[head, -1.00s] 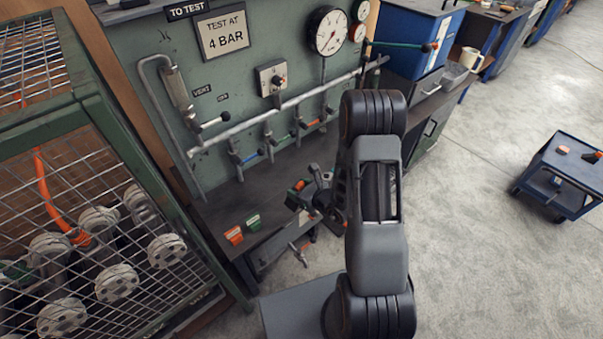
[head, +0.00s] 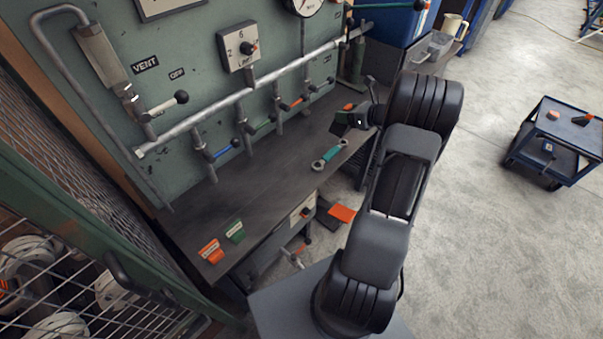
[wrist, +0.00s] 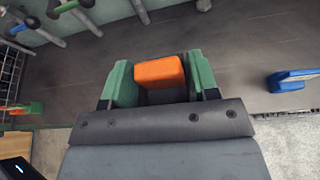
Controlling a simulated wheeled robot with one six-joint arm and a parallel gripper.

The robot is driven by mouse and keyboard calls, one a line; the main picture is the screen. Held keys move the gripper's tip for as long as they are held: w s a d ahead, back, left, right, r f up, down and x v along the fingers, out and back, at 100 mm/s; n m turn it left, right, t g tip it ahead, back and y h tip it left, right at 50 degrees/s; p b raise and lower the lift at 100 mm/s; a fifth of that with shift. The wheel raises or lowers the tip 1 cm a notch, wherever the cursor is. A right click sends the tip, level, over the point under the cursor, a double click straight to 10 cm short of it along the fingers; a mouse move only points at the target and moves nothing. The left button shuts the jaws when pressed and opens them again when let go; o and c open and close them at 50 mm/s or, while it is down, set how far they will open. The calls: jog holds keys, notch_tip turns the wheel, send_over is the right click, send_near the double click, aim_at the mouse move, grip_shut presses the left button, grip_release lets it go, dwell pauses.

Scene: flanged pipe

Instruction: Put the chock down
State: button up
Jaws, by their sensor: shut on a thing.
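An orange block, which I take to be the chock (wrist: 160,72), is between the green fingers of my gripper (wrist: 163,82) in the wrist view. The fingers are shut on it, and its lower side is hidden. In the head view my gripper (head: 352,117) is over the right part of the dark bench top (head: 262,180), near its edge. A bit of orange, likely the chock, shows there at the fingers. I cannot tell whether the chock touches the bench.
An orange holder (head: 210,251) and a green holder (head: 235,231) stand at the bench's near end. A green-and-grey tool (head: 330,156) lies below my gripper. Valve pipes (head: 250,95) run behind. A blue object (wrist: 292,80) lies right in the wrist view. The middle bench is mostly clear.

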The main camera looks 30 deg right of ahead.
jog(key=shift+s+d+f, duration=0.15)
jog(key=shift+s+d, duration=0.05)
jog(key=shift+d, duration=0.3)
jog(key=shift+w+a+f+b, duration=0.4)
jog(key=shift+a+f+b, duration=0.15)
jog(key=shift+a+f, duration=1.25)
jog(key=shift+w+a+f+b, duration=0.5)
jog(key=shift+a+f, duration=0.7)
jog(key=shift+a, duration=1.15)
jog(key=shift+w+a+f+b, duration=0.35)
jog(key=shift+a+f+b, duration=0.2)
jog(key=shift+a+f, duration=1.25)
jog(key=f, duration=0.1)
jog(key=a+f+b, duration=0.1)
jog(key=f, duration=0.1)
jog(key=o, duration=1.2)
